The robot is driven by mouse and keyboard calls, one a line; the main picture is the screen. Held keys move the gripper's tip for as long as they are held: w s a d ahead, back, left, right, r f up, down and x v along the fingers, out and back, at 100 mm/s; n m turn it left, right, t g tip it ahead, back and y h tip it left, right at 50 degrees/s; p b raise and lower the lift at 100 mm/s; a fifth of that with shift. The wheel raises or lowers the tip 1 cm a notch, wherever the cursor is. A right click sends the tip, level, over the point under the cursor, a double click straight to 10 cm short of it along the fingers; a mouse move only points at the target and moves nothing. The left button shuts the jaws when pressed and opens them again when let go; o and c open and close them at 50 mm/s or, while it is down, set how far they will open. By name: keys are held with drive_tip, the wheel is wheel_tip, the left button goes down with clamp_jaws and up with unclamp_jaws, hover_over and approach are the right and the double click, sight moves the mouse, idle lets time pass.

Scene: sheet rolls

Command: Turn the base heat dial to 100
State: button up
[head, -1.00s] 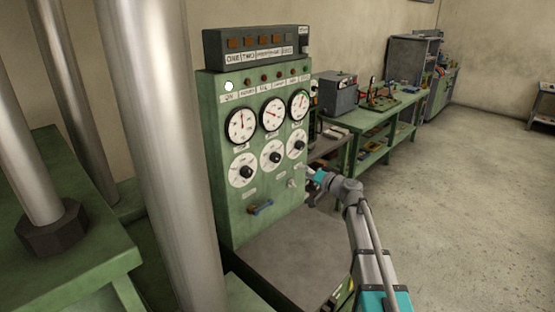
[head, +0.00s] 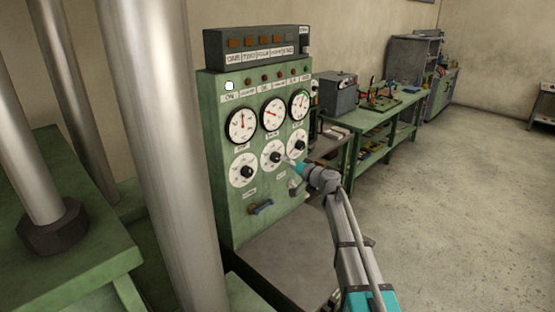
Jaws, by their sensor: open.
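A green control panel (head: 214,150) stands against the wall, with three white gauges in its upper row and three white dials with black knobs below. The dials are the left dial (head: 243,171), the middle dial (head: 273,155) and the right dial (head: 298,143). Their labels are too small to read, so I cannot tell which is the base heat dial. My gripper (head: 290,161) is open and empty, its tips near the lower right of the middle dial. I cannot tell whether they touch the panel. The arm comes in from the lower right.
A grey control box (head: 256,48) sits on the panel's top. A thick metal column (head: 165,140) stands close at left. A green workbench (head: 375,120) is behind; the floor at right (head: 470,200) is clear.

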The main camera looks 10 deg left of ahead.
sight(278, 159)
drive_tip(key=shift+x, duration=2.8)
drive_tip(key=c, duration=1.1)
drive_tip(key=shift+c, duration=0.2)
drive_tip(key=shift+m, duration=0.4)
drive_tip(key=m, duration=1.1)
